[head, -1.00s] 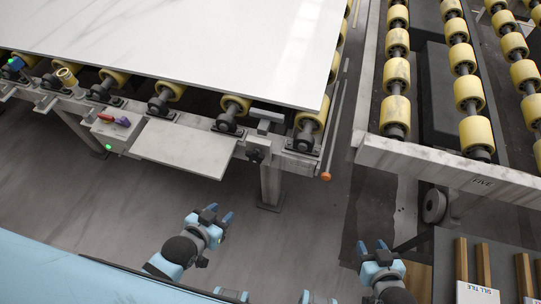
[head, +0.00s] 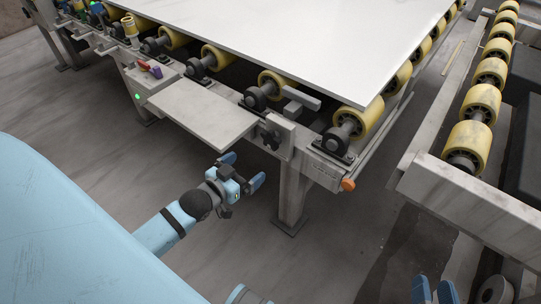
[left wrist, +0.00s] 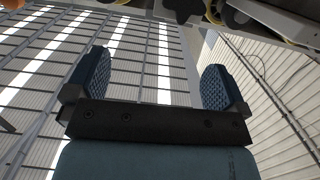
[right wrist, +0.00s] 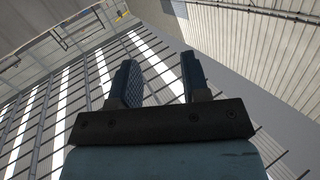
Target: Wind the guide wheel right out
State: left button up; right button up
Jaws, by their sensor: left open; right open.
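A black lobed hand knob (head: 268,136) is on the front face of the roller table, below a grey bar-shaped block (head: 302,97) by the slab's edge. I take the knob for the guide's winder; a separate guide wheel is not clearly visible. My left gripper (head: 243,171) is open and empty, in front of and below the knob, apart from it. In the left wrist view a dark lobed shape, likely the knob (left wrist: 177,9), shows at the top, beyond the open fingers. My right gripper (head: 434,290) is open and empty at the bottom right, far from the knob.
A pale slab (head: 290,40) lies on yellow rollers. A flat shelf plate (head: 203,115) juts out left of the knob. An orange-capped rod end (head: 348,185) is at the table corner. Another roller frame (head: 470,195) stands right. The floor in front is open.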

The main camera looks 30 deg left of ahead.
aim_at(269, 139)
pick_arm(q)
jog(key=shift+t, duration=0.9)
jog(key=w+a+f+b, duration=0.1)
jog(key=w+b, duration=0.1)
jog(key=w, duration=0.1)
jog(key=w+a+f+b, duration=0.1)
jog(key=w+b, duration=0.2)
jog(key=w, duration=0.1)
jog(key=w+a+f+b, duration=0.1)
jog(key=w+b, duration=0.2)
jog(key=shift+w+f, duration=0.25)
jog(key=shift+w, duration=0.05)
jog(key=shift+w+d+r+b, duration=0.1)
jog(key=shift+w+b, duration=0.2)
jog(key=shift+w, duration=0.6)
jog(key=shift+w+d+f+b, duration=0.1)
jog(key=shift+w+b, duration=0.15)
jog(key=shift+w, duration=0.7)
jog(key=shift+w+d+r+b, duration=0.1)
jog(key=shift+w+b, duration=0.2)
jog(key=shift+w, duration=0.6)
pick_arm(e)
jog(key=shift+s+a+f+t+y, duration=0.15)
jog(key=shift+a+f+t+y, duration=0.3)
jog(key=shift+a+y, duration=0.2)
jog(key=shift+s+a+f+t+y, duration=0.1)
jog(key=shift+a+f+t+y, duration=0.2)
jog(key=shift+a+t+y, duration=0.3)
jog(key=shift+d, duration=0.1)
